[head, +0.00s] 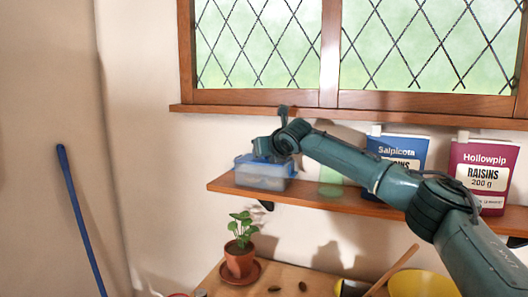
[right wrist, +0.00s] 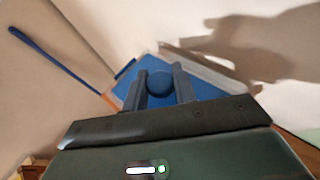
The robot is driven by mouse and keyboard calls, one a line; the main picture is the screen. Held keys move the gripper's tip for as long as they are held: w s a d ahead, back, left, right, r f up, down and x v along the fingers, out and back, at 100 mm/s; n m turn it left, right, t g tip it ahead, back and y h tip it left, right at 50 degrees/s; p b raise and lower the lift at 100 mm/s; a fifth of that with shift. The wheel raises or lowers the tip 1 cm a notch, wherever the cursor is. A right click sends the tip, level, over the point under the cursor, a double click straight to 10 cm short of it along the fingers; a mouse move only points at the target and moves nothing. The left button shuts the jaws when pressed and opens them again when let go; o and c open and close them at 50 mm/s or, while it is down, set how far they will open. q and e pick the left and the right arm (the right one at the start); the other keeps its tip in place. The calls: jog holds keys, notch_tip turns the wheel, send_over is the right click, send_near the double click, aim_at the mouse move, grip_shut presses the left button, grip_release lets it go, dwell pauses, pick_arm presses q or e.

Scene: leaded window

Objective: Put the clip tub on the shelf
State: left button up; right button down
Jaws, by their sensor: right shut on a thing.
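The clip tub (head: 262,182) is a clear tub with a blue lid, at the left end of the wooden shelf (head: 330,201) in the head view. It looks level and at the shelf's surface; I cannot tell whether it bears fully on the board. In the right wrist view its blue lid (right wrist: 205,86) has a round knob (right wrist: 158,84) between my fingers. My right gripper (right wrist: 160,92) is shut on that knob from above. My arm hides part of the lid and shelf in the head view. My left gripper is not in view.
A pale green thing (head: 330,180) stands behind my arm. Below are a potted plant (head: 239,260) and a yellow bowl (head: 425,284). The window sill (head: 230,110) is above.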

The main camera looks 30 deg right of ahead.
jog(key=c, duration=1.1)
grip_release()
jog(key=b+v, duration=0.2)
jog(key=v, duration=1)
